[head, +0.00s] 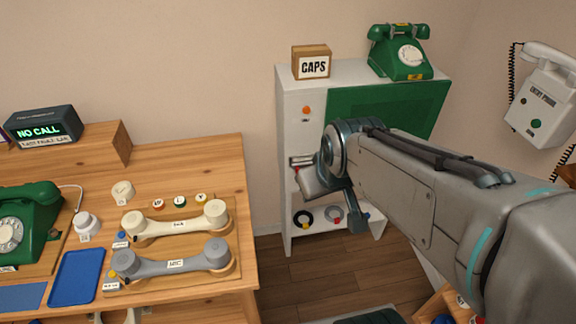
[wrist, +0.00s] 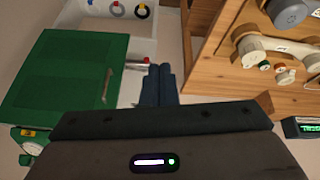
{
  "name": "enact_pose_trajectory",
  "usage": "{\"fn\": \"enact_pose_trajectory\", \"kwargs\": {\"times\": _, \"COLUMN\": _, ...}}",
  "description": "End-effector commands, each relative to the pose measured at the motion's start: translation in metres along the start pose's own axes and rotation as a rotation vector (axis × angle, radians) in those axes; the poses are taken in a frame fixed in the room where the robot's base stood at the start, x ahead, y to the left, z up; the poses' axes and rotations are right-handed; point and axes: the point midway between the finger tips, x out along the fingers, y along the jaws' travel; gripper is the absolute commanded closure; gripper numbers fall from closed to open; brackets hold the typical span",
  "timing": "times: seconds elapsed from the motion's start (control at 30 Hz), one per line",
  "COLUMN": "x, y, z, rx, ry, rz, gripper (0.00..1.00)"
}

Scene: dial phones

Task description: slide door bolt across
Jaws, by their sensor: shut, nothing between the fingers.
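A white cabinet (head: 285,120) has a green door (head: 385,105), which also shows in the wrist view (wrist: 60,70). The door looks closed. A small metal bolt with a red end (head: 299,161) sits on the cabinet front left of the door, partly hidden behind my arm. In the wrist view the bolt (wrist: 138,65) lies beside the door's edge. My gripper (head: 357,221) is in front of the cabinet. In the wrist view its dark fingers (wrist: 159,70) are together and empty, close to the bolt's red end. I cannot tell whether they touch it.
A green dial phone (head: 400,55) and a CAPS box (head: 312,62) stand on the cabinet. Rings hang in its open lower shelf (head: 320,218). A wooden desk (head: 185,160) with handsets stands at left. A white wall phone (head: 543,95) is at right.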

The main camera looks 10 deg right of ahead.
Motion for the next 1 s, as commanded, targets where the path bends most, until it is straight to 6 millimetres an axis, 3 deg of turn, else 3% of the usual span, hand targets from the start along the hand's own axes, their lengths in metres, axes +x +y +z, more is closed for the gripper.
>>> {"fn": "enact_pose_trajectory", "kwargs": {"times": 0.03, "x": 0.033, "y": -0.001, "z": 0.004, "rx": -0.038, "ry": 0.036, "rz": 0.006, "gripper": 1.0}}
{"fn": "enact_pose_trajectory", "kwargs": {"times": 0.3, "x": 0.119, "y": 0.001, "z": -0.021, "rx": -0.261, "ry": 0.258, "rz": 0.075, "gripper": 1.0}}
{"fn": "enact_pose_trajectory", "kwargs": {"times": 0.7, "x": 0.228, "y": 0.0, "z": -0.048, "rx": -0.573, "ry": 0.559, "rz": 0.266, "gripper": 1.0}}
{"fn": "enact_pose_trajectory", "kwargs": {"times": 1.0, "x": 0.293, "y": -0.003, "z": -0.057, "rx": -0.775, "ry": 0.745, "rz": 0.47, "gripper": 1.0}}
